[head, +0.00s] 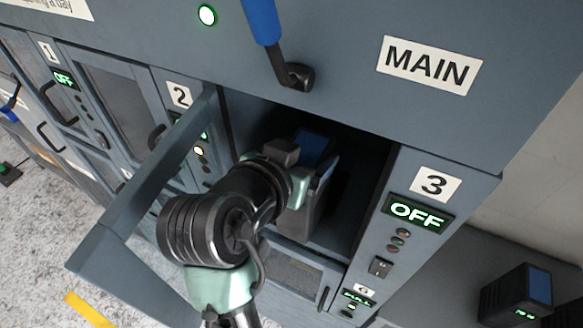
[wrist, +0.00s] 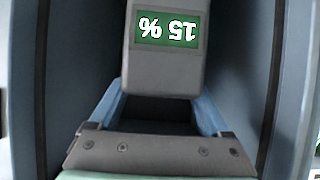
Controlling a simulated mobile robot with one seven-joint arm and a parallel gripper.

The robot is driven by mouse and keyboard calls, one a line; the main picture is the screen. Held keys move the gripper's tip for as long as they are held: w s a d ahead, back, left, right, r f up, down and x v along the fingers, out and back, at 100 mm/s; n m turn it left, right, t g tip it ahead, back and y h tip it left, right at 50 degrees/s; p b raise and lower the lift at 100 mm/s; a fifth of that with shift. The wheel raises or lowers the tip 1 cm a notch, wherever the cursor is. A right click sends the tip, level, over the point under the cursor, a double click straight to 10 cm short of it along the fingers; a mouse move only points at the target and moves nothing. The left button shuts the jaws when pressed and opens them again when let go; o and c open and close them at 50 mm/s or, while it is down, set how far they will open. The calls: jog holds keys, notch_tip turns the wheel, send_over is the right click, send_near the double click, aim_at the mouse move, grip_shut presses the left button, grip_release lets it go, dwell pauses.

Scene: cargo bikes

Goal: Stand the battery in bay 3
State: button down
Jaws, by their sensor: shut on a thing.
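Bay 3 (head: 350,215) is an open, dark compartment in the grey cabinet, left of the "3" label (head: 435,186) and a green "OFF" display (head: 417,212). My gripper (head: 304,165) reaches into its opening. It is shut on the battery, whose blue face (head: 312,148) shows past the fingers. In the wrist view, the grey battery (wrist: 165,70) shows a green "15 %" display upside down, between the two blue fingers of my gripper (wrist: 160,95). The battery's far end is out of frame. I cannot tell whether its base touches the bay floor.
The bay's door (head: 140,185) is swung open to the left of my arm. A blue-handled lever (head: 262,22) hangs above the opening beside the "MAIN" label (head: 428,65). Bays 1 and 2 are at left. Another dark battery-like unit (head: 530,290) stands at lower right.

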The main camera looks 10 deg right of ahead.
jog(key=w+d+p, duration=0.3)
jog(key=w+d, duration=0.2)
jog(key=w, duration=0.3)
jog(key=shift+w+d+f, duration=0.25)
jog(key=shift+d+f, duration=0.1)
jog(key=shift+f, duration=0.25)
grip_release()
jog(key=shift+s+f, duration=0.1)
jog(key=shift+f, duration=0.15)
jog(key=b+v, duration=0.2)
jog(key=v, duration=1)
jog(key=shift+r, duration=0.1)
jog(key=shift+a, duration=0.1)
